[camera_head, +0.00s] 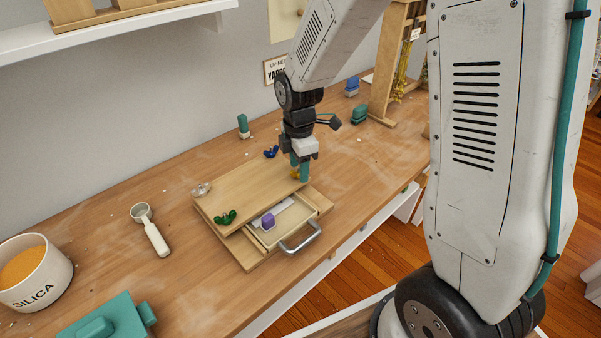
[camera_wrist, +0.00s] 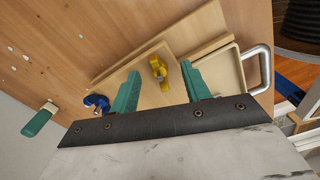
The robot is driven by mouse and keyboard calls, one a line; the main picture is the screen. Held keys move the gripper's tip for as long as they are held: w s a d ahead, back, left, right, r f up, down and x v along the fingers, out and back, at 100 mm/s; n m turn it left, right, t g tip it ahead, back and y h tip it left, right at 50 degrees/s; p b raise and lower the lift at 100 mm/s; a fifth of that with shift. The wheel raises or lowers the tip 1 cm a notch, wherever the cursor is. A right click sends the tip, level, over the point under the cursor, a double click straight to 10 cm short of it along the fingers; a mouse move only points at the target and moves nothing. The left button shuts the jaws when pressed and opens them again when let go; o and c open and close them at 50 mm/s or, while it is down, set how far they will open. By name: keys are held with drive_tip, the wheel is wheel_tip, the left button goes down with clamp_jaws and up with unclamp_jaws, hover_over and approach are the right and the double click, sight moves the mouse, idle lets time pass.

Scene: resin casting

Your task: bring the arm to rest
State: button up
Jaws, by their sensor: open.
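My gripper (camera_head: 300,174) is at the far right end of the wooden box (camera_head: 245,196), pointing down. In the wrist view its two teal fingers (camera_wrist: 160,68) are apart. A small yellow piece (camera_wrist: 158,66) shows between the fingertips on the box top; it is partly hidden behind a finger in the head view (camera_head: 294,174). I cannot tell whether a finger touches it. My arm reaches down from the upper right.
The box's drawer (camera_head: 264,238) is pulled out by its metal handle (camera_head: 300,238), with a purple piece (camera_head: 268,221) inside. A green piece (camera_head: 226,217) lies on the box top. A blue piece (camera_head: 271,152) lies behind.

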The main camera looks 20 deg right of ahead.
wheel_tip(320, 180, up, 8)
drive_tip(key=shift+f, duration=0.1)
drive_tip(key=s+d+r+m, duration=0.1)
drive_tip(key=s+r+m, duration=0.3)
drive_tip(key=s+m, duration=0.2)
drive_tip(key=s+d+r+m+t, duration=0.1)
drive_tip(key=s+r+m, duration=0.3)
drive_tip(key=s, duration=0.7)
drive_tip(key=s+d+r+m, duration=0.1)
drive_tip(key=s+r+m, duration=0.3)
drive_tip(key=s+m, duration=0.4)
drive_tip(key=shift+s+d+r, duration=0.2)
drive_tip(key=shift+s+d, duration=0.05)
drive_tip(key=shift+s, duration=0.05)
